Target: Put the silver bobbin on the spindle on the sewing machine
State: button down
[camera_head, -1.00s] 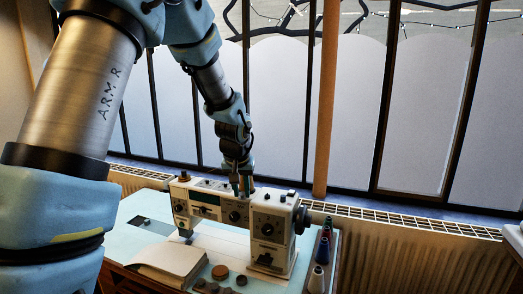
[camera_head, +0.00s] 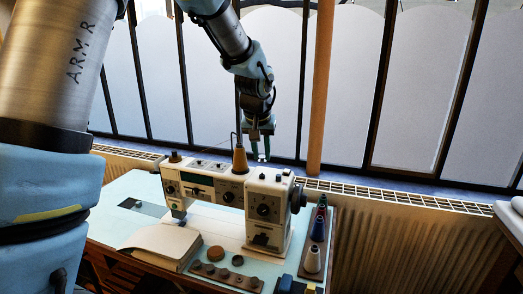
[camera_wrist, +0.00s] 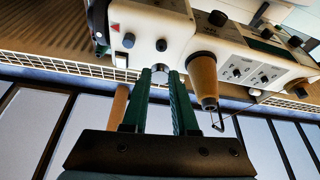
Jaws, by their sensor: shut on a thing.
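My gripper (camera_head: 262,157) hangs above the right end of the cream sewing machine (camera_head: 260,228), just right of the tan thread cone. Its green fingers are shut on a small, pale silver bobbin (camera_wrist: 160,70) at their tips. The bobbin is mostly covered by the fingers and appears clear of the machine top. I cannot tell which one is the spindle.
The tan thread cone (camera_head: 240,161) stands close left of my gripper, with a thin bent wire beside it. A spool rack (camera_head: 313,275) stands right of the machine. Folded cloth (camera_head: 163,246) and brown discs lie in front. The windows and radiator are behind.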

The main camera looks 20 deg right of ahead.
aim_at(262, 174)
jog(key=shift+f+b, duration=1.35)
jog(key=shift+f, duration=0.8)
jog(key=c, duration=0.6)
grip_release()
jog(key=shift+s, duration=0.1)
jog(key=b+v, duration=0.2)
jog(key=v, duration=0.8)
jog(key=shift+s+r+b, duration=0.15)
jog(key=shift+r+b, duration=0.15)
jog(key=shift+b, duration=0.1)
jog(key=shift+a, duration=0.15)
